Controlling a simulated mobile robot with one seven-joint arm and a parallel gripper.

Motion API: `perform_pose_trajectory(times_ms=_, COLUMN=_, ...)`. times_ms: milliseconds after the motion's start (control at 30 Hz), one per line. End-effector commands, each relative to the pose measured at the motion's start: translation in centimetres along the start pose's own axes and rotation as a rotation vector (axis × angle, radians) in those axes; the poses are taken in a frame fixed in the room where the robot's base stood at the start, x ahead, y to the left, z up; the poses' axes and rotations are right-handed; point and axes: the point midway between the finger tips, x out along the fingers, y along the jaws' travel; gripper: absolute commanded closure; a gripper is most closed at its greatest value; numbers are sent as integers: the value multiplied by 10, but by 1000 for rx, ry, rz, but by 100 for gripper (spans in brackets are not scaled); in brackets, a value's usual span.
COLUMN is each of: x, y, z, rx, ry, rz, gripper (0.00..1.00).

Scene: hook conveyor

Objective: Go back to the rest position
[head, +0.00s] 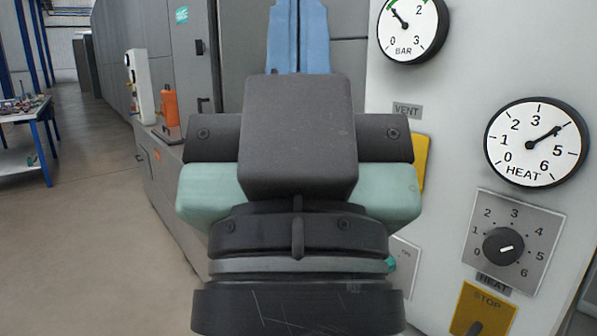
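My gripper (298,12) fills the middle of the head view, seen from behind, with a dark wrist and a pale green body. Its two blue fingers point up and away and lie side by side along a thin seam. The fingers look shut, with nothing visible between them. The very tips are at or past the top edge of the picture. A dark block on the gripper hides the finger bases.
On the right, close to my gripper, stands a pale panel with a BAR gauge (411,22), a HEAT gauge (536,143), a HEAT knob (503,247) and a yellow STOP plate (485,309). An orange bottle (170,106) stands left.

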Motion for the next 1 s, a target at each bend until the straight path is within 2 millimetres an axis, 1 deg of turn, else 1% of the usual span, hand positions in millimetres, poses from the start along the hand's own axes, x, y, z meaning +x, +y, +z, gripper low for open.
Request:
perform_pose_trajectory(times_ms=33, x=24, y=0, z=-22, rx=1, ry=0, rz=0, gripper=100)
perform_pose_trajectory(times_ms=600, x=149, y=0, z=-140, rx=3, ry=-1, rz=-2, gripper=100)
perform_pose_trajectory(times_ms=700, x=167, y=0, z=-157, rx=3, ry=-1, rz=-2, gripper=100)
perform_pose_trajectory(times_ms=800, x=180, y=0, z=-170, rx=3, ry=-1, rz=-2, gripper=100)
perform_pose_trajectory(times_ms=900, x=188, y=0, z=-177, rx=3, ry=-1, rz=-2, gripper=100)
perform_pose_trajectory(times_ms=1000, x=191, y=0, z=-180, rx=3, ry=-1, rz=-2, gripper=100)
